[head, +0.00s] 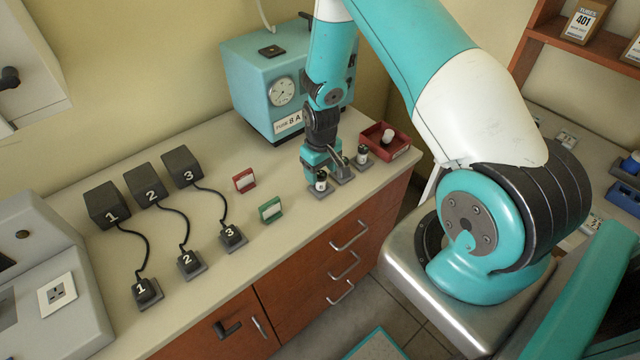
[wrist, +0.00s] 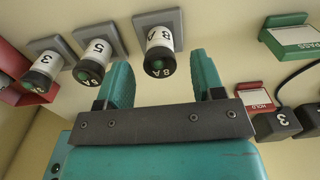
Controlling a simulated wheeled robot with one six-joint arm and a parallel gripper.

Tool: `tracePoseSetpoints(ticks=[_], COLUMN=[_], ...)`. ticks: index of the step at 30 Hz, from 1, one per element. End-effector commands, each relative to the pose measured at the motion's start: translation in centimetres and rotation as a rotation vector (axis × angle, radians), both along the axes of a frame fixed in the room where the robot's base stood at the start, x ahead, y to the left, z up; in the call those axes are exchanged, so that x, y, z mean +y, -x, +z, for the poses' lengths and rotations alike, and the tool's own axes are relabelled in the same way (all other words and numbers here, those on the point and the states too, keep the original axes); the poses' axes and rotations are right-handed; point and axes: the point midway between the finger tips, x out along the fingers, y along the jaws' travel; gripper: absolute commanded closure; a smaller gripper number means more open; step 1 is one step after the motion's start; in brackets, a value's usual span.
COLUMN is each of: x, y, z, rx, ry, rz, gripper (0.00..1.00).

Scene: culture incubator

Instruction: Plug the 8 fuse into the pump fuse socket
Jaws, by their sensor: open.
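The 8 A fuse (wrist: 159,56), a white-banded cylinder with a dark, green-centred cap, stands on a grey base in the wrist view. In the head view it appears to be the nearest-left fuse (head: 320,182) of the row. My gripper (wrist: 160,75) is open, its two teal fingers on either side of the 8 A fuse's cap; contact cannot be told. In the head view my gripper (head: 320,168) is low at this fuse and partly covers it. The teal pump box (head: 245,85) with a gauge and an 8 A label stands behind. A dark square plate (head: 272,51) on its top may be the socket.
Fuses marked 5 (wrist: 93,62) and 3 (wrist: 42,69) stand beside the 8 A fuse. A red tray (head: 398,150) with a white object is to their right. Red (head: 244,181) and green (head: 270,210) card stands and several numbered plugs and boxes are left.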

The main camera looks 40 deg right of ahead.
Motion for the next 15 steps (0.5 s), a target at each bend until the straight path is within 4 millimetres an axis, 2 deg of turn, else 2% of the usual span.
tracePoseSetpoints(ticks=[1,6,15], x=[0.0,0.0,0.0], y=[0.0,0.0,0.0], z=[-1.5,-3.6,-4.3], rx=[0.000,-0.001,-0.001], ry=[0.000,0.000,0.000], rz=[0.000,0.000,0.000], gripper=[0.38,0.38,0.38])
